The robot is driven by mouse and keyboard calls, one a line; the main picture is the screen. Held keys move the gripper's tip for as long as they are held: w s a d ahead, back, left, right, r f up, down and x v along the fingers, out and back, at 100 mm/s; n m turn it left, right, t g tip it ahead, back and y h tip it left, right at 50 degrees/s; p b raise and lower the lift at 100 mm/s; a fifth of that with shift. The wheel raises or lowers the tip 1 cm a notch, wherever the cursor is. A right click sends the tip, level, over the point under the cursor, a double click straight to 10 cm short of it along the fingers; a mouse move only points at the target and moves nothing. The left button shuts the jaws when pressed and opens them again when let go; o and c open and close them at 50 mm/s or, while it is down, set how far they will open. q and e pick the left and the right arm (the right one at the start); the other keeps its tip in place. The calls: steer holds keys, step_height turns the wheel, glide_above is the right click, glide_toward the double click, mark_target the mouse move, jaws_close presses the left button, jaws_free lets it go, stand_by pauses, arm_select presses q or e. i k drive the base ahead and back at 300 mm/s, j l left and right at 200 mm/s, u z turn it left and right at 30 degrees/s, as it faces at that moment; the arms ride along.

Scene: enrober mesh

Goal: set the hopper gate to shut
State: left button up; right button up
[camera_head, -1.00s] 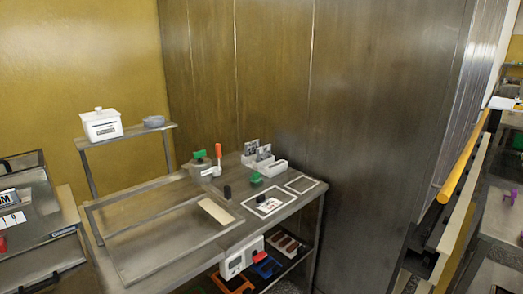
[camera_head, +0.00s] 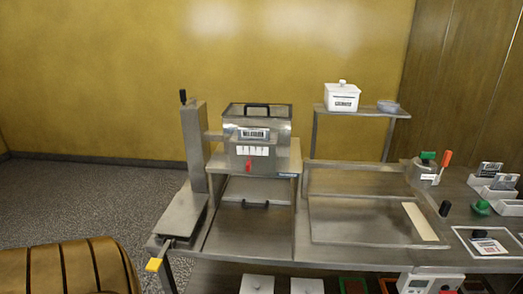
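The steel hopper (camera_head: 258,120) stands in the middle of the bench, with a black handle on its lid and a dark label on its front. Below the label is a white marked plate (camera_head: 251,151). A small red lever or pointer (camera_head: 249,165) hangs just under that plate, near its left part. The marks are too small to read, so I cannot tell the gate's setting. Neither of my grippers is in view.
The steel bench (camera_head: 350,258) runs right, bearing a low framed tray (camera_head: 366,243). A post with a black knob (camera_head: 183,97) stands left of the hopper. A ribbed tan rounded thing (camera_head: 75,268) is lower left; the floor behind is clear.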

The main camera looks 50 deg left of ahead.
mark_target(250, 161)
steer(key=u, duration=1.7)
